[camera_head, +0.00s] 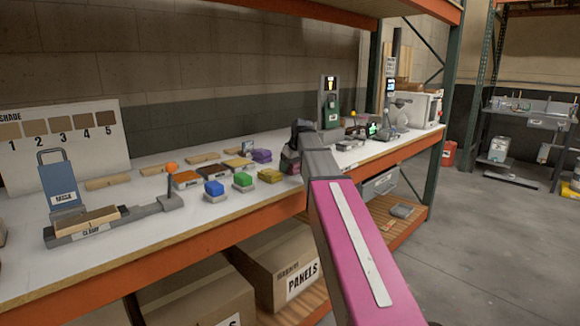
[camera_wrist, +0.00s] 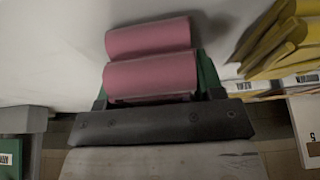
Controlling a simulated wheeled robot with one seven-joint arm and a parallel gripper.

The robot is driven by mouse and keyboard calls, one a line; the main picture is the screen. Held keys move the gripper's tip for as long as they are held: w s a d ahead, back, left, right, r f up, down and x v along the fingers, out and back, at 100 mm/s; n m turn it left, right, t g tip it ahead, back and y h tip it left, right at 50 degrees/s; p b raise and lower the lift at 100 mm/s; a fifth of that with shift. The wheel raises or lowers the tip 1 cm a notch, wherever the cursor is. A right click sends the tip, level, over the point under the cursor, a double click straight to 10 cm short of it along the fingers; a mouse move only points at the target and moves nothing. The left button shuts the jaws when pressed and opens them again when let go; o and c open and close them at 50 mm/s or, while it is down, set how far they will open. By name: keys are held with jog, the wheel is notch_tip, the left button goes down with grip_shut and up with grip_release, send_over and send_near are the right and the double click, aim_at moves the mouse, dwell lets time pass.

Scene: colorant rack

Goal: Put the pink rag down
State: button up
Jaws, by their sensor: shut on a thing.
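The pink rag (camera_wrist: 150,72) shows in the wrist view as two folded pink rolls, just beyond the dark body of my gripper (camera_wrist: 152,98). My gripper is shut on it, with green edges at both sides of the rag. In the head view my gripper (camera_head: 298,150) is over the workbench, to the right of the yellow folded rag (camera_head: 270,175). Only a small pinkish patch of the held rag shows there. I cannot tell whether the rag touches the bench top.
The yellow rag also shows at right in the wrist view (camera_wrist: 285,45). Green (camera_head: 243,180), blue (camera_head: 214,188) and purple (camera_head: 262,156) items stand to the left on the white bench (camera_head: 150,230). A dark device (camera_head: 329,100) stands behind my gripper. Pale bench surface lies beyond the rag.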

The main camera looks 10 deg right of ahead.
jog(key=o, duration=1)
jog(key=v, duration=1.2)
jog(key=shift+a+r, duration=0.1)
jog(key=shift+r, duration=0.05)
